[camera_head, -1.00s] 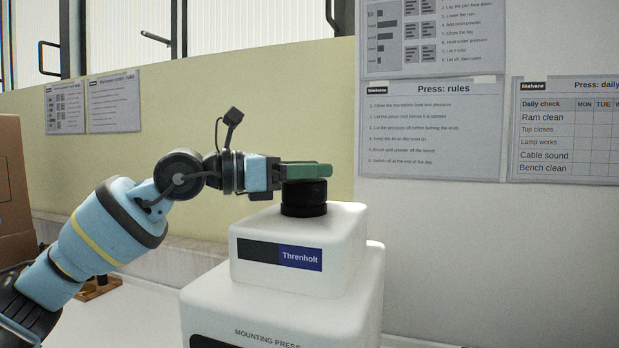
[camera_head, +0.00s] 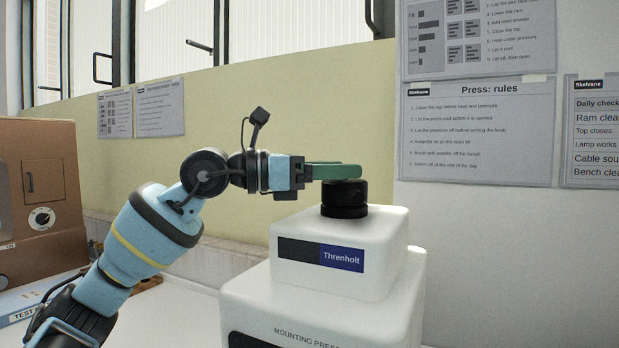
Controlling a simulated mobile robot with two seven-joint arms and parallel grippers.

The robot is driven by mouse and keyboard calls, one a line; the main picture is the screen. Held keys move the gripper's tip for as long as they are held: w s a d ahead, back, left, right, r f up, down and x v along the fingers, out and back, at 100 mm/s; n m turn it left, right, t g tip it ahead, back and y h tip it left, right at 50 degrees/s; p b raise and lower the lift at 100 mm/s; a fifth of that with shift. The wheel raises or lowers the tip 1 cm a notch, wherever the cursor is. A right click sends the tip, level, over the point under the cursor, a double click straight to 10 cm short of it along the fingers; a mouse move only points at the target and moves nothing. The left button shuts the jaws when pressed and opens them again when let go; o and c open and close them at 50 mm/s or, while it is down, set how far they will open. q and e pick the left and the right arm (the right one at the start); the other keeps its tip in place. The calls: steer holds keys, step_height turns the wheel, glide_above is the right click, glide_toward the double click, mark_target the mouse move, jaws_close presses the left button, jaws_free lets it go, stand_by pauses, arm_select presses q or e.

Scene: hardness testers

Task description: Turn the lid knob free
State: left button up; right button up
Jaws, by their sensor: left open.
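The mounting press (camera_head: 330,310) is a white stepped machine with a "Threnholt" label on its upper block. The round black lid knob (camera_head: 344,200) sits on top of that block. My left gripper (camera_head: 345,171) reaches in level from the left, with its green fingers at the top of the knob. The fingers are open, seen from the side and nearly in line, so the gap between them is hidden. I cannot tell whether they touch the knob. My right gripper is not in view.
A brown machine (camera_head: 38,175) with a dial stands at the far left. Printed sheets, including "Press: rules" (camera_head: 478,135), hang on the wall behind the press. White bench surface shows between the brown machine and the press.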

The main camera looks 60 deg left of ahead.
arm_select(q)
steer(key=b+v, duration=0.1)
steer(key=v, duration=0.2)
steer(key=shift+s+a+f, duration=0.1)
steer(key=shift+s+a, duration=0.05)
steer(key=shift+s, duration=0.1)
steer(key=shift+s+a, duration=0.25)
steer(key=shift+s, duration=0.4)
steer(key=shift+s+a+b, duration=0.15)
steer(key=shift+s+b, duration=0.1)
steer(key=shift+b, duration=0.05)
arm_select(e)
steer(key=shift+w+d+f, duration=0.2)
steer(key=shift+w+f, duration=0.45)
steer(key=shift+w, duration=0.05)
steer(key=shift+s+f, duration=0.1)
